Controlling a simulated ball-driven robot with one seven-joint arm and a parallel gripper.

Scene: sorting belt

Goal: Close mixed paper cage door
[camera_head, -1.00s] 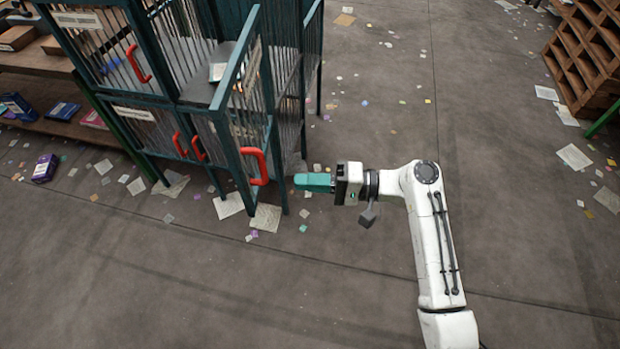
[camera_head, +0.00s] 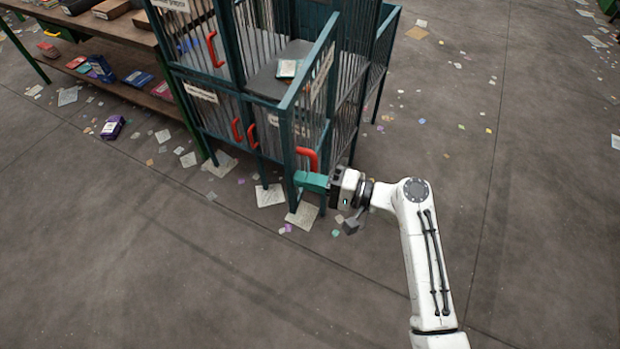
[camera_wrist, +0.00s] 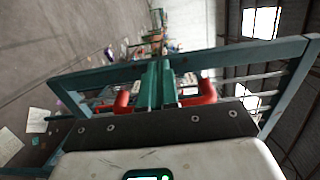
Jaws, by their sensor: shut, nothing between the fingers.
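A teal barred cage door (camera_head: 311,62) with a red handle (camera_head: 307,158) stands swung out from the cage (camera_head: 262,22). Its label is too blurred to read. My gripper (camera_head: 312,181), with teal fingers, is shut and empty at the door's outer edge, just below the handle. In the wrist view my shut fingers (camera_wrist: 158,86) point at the door frame (camera_wrist: 95,75). Red handle parts show on both sides of them (camera_wrist: 203,92). I cannot tell whether the fingers touch the door or the handle.
Other cage doors with red handles (camera_head: 215,50) are beside it. A book (camera_head: 287,68) lies on a grey surface inside. A wooden shelf (camera_head: 130,32) with books stands at left. Paper scraps (camera_head: 270,195) litter the floor. The floor in front and at right is largely open.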

